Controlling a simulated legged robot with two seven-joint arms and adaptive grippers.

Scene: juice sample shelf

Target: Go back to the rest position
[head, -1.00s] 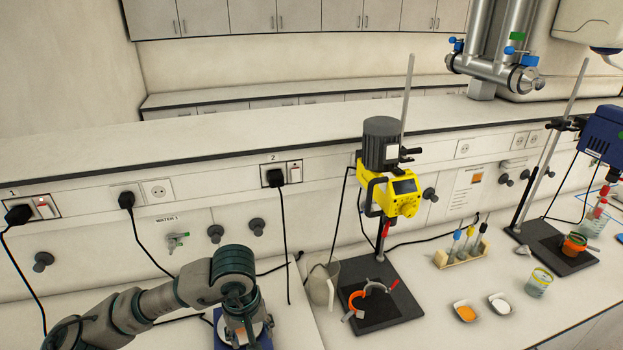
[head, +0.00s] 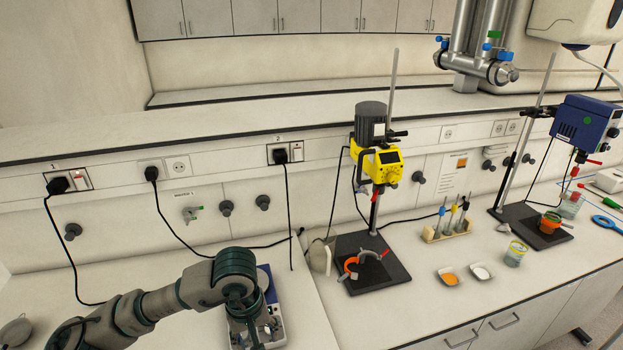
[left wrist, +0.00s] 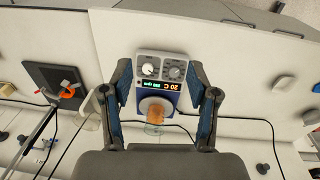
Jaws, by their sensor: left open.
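My left gripper (head: 258,328) points down at the lower left of the head view, over a blue and white hotplate (head: 271,284) that it partly hides. In the left wrist view the two fingers of the left gripper (left wrist: 160,72) are spread wide, with nothing between the pads. Below them shows the hotplate with a lit display (left wrist: 160,85). A clear glass vessel with orange-brown contents (left wrist: 157,110) shows at its round plate; the fingers look apart from both. My right gripper is not in view.
Right of my arm stand a jug (head: 322,257), a yellow stirrer (head: 379,166) on a stand, a test-tube rack (head: 446,232), two small dishes with orange (head: 449,279) and white (head: 481,273) contents, and a beaker (head: 515,254). Bench at the far left is mostly clear.

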